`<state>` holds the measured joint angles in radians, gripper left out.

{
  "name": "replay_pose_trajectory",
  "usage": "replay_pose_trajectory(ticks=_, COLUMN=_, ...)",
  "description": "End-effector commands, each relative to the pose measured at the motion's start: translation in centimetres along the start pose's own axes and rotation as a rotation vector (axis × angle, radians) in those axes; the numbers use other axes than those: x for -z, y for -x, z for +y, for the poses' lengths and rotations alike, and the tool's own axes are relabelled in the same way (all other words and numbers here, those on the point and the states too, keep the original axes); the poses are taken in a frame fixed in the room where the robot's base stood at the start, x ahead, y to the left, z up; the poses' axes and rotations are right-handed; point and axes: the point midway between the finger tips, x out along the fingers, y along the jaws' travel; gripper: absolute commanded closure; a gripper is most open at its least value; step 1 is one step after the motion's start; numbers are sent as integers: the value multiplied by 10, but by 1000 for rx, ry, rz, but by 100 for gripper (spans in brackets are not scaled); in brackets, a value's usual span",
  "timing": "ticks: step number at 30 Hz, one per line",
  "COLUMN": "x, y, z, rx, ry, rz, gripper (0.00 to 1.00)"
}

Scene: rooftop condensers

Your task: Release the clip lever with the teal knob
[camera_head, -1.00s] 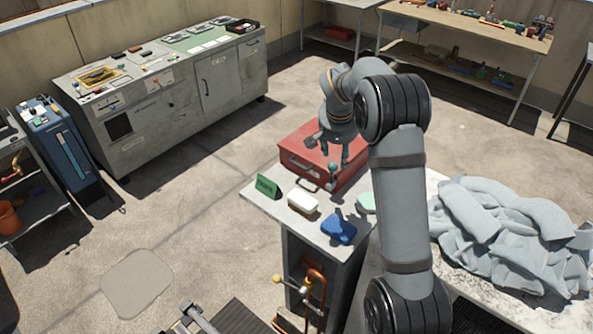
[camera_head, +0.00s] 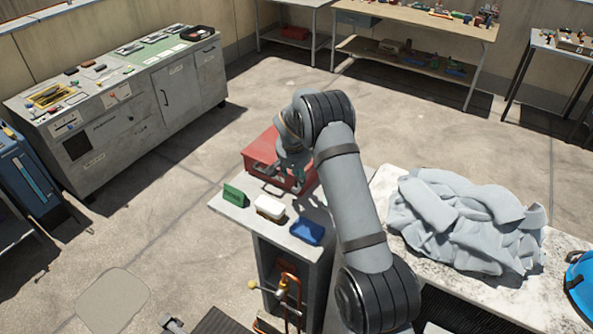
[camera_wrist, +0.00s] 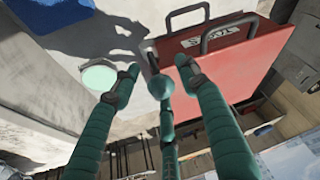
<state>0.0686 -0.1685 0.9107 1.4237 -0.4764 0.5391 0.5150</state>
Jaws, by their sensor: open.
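The red case (camera_head: 262,152) lies on the grey stand top, and in the wrist view the red case (camera_wrist: 232,70) has a pale label and grey handles. My gripper (camera_wrist: 157,68) has dark teal fingers and is open. In the head view my gripper (camera_head: 288,172) is low at the case's front edge, and the lever is not clearly visible there.
A green block (camera_head: 233,195), a white-topped block (camera_head: 270,207) and a blue object (camera_head: 307,231) stand along the near edge. A pale mint round item (camera_wrist: 98,76) lies left of the knob in the wrist view. Crumpled grey cloth (camera_head: 465,220) covers the right-hand table.

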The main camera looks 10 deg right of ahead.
Motion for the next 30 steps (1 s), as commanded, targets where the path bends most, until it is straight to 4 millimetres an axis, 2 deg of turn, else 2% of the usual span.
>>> replay_pose_trajectory(ticks=4, x=-1, y=0, z=-1, rx=0, ry=1, rz=0, gripper=57)
replay_pose_trajectory(ticks=26, x=-2, y=0, z=-1, rx=0, ry=2, rz=-2, gripper=100)
replay_pose_trajectory(ticks=30, x=-2, y=0, z=-1, rx=0, ry=2, rz=-3, gripper=100)
